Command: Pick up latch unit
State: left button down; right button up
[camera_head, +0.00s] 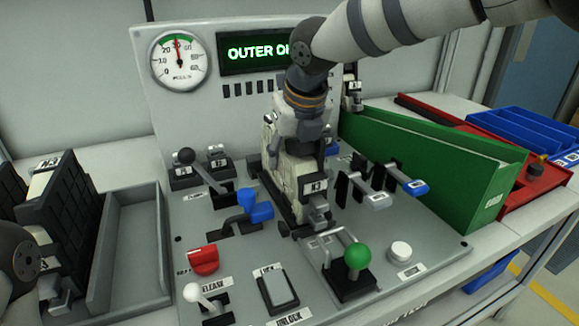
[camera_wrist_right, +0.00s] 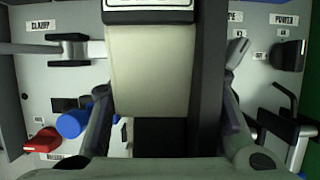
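A cream latch unit (camera_head: 291,172) with a dark frame and an "N3"-like label stands upright at the middle of the grey console (camera_head: 195,270). My right gripper (camera_head: 300,128) points down over its top. In the right wrist view the cream body (camera_wrist_right: 148,70) and a dark strip beside it lie between the two fingers (camera_wrist_right: 170,105). The fingers are spread about as wide as the unit; whether they press on it is unclear. A similar cream unit (camera_head: 43,183) stands in a black rack at the left. My left gripper is out of view; only an arm joint shows.
A green bin (camera_head: 430,160) and a red tray (camera_head: 537,187) lie right of the unit. Levers with blue (camera_head: 254,204) and green (camera_head: 357,256) knobs and a red knob (camera_head: 204,260) stand close around it. A grey tray (camera_head: 134,245) at the left is empty.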

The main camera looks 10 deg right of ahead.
jog(key=c, duration=0.4)
jog(key=shift+r, duration=0.1)
